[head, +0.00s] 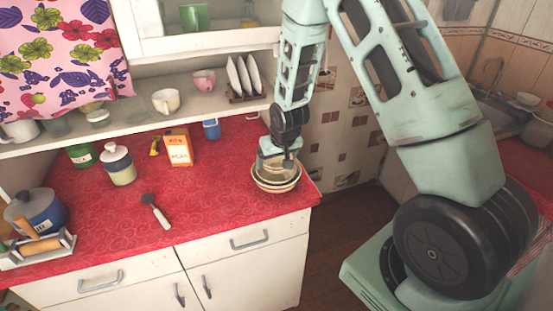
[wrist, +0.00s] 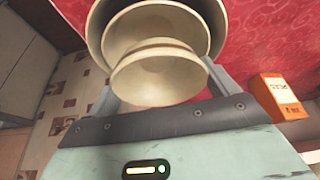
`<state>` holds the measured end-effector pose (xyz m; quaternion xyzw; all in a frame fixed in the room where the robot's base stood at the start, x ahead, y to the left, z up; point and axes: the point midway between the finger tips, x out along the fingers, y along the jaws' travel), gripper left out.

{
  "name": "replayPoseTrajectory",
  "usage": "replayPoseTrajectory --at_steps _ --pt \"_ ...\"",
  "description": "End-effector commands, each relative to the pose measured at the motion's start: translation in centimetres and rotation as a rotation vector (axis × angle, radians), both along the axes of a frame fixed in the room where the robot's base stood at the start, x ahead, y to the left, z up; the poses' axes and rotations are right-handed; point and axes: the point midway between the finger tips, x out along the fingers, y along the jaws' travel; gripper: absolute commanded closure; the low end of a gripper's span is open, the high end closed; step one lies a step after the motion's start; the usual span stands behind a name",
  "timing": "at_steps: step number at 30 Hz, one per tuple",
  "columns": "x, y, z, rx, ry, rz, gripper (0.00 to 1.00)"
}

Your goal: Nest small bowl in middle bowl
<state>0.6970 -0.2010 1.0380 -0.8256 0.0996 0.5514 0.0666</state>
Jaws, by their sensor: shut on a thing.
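My gripper (head: 276,160) is shut on the small cream bowl (wrist: 155,78), with one finger on each side of it in the wrist view. The middle bowl (wrist: 122,35) is just behind the small bowl in that view, partly covered by it. A larger bowl (wrist: 98,22) surrounds the middle bowl. In the head view the bowls form a stack (head: 275,184) under my gripper near the right end of the red counter. I cannot tell whether the small bowl touches the middle bowl.
The red counter (head: 215,195) has free room left of the bowls. An orange carton (head: 179,148), a blue cup (head: 211,129), a brush (head: 155,212) and a lidded jar (head: 119,165) stand or lie there. A shelf (head: 140,115) runs along the back. The counter's right edge is close.

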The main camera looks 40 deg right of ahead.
Motion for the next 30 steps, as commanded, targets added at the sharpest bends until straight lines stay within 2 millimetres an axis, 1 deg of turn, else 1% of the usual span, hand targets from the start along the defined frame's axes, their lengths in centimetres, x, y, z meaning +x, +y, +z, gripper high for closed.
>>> replayPoseTrajectory --at_steps 14,24,30 --pt "0.01 0.00 -0.07 0.000 0.000 0.000 0.40" --pt "0.03 0.00 -0.79 0.000 -0.001 0.000 0.40" --pt "0.03 0.00 -0.87 0.000 -0.001 0.000 0.40"
